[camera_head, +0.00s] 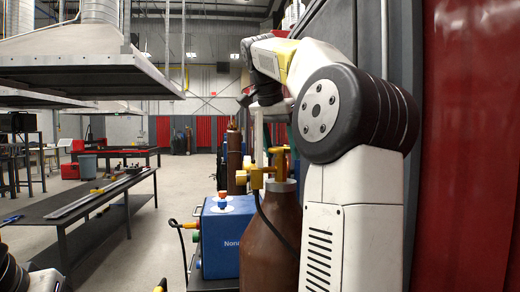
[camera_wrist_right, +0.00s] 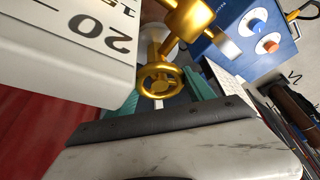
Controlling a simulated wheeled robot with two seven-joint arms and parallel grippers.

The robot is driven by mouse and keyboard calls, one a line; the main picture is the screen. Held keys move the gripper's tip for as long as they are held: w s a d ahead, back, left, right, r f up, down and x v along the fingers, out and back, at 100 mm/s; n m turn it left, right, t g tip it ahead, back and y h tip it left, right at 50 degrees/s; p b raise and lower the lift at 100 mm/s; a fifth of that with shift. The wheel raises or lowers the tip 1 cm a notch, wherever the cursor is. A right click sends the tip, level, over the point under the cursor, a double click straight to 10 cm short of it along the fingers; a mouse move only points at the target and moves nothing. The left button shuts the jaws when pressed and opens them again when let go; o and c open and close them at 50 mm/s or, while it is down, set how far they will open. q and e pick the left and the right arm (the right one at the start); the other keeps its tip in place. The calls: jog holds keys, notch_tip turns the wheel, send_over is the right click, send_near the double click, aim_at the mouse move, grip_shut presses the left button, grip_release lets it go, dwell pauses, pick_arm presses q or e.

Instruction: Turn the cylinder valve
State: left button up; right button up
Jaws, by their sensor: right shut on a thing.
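The brown gas cylinder (camera_head: 268,245) stands upright at the centre right in the head view. Its yellow valve (camera_head: 279,178) sits on top, partly hidden by my right arm and gripper. In the right wrist view, the round gold handwheel (camera_wrist_right: 161,80) faces the camera, with the brassy valve body (camera_wrist_right: 190,20) beyond it. My right gripper (camera_wrist_right: 162,96) is at the handwheel, its teal fingers on either side, shut on it. The exact contact is partly hidden. My left gripper is out of view.
A blue box (camera_head: 226,238) with red and blue knobs stands beside the cylinder. A dark table (camera_head: 85,213) is at left, under a low grey hood (camera_head: 85,65). A red curtain (camera_head: 470,150) is close on the right. Open floor lies ahead.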

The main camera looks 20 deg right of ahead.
dwell(0.4)
jog(key=o, duration=1.1)
jog(key=shift+v, duration=3.9)
